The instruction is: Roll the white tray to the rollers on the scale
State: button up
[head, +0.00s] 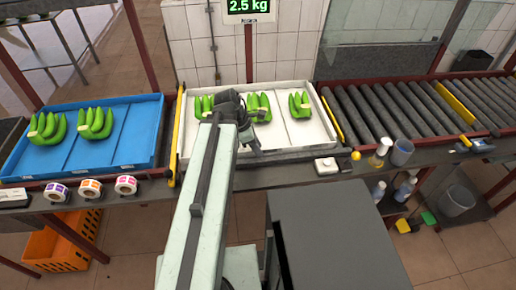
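The white tray (292,140) sits in the middle of the line, below the scale display (248,8), which reads 2.5 kg. It holds several green banana bunches (299,105). The rollers under the tray are mostly hidden by it. My arm reaches up from the bottom, and my gripper (257,132) is over the tray's middle, in front of a bunch. The fingers are small and dark, so I cannot tell whether they are open or touching anything.
A blue tray (120,155) with two banana bunches stands left, beyond a yellow bar (177,135). Free dark rollers (390,105) run right, with a yellow bar (455,102) across them. Label rolls (90,188), a small white box (326,166) and a spray bottle (380,152) line the front ledge.

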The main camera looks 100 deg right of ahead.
jog(key=p+v, duration=0.6)
jog(key=v, duration=0.1)
jog(key=shift+w+r, duration=0.1)
jog(key=shift+r, duration=0.15)
jog(key=shift+f, duration=0.15)
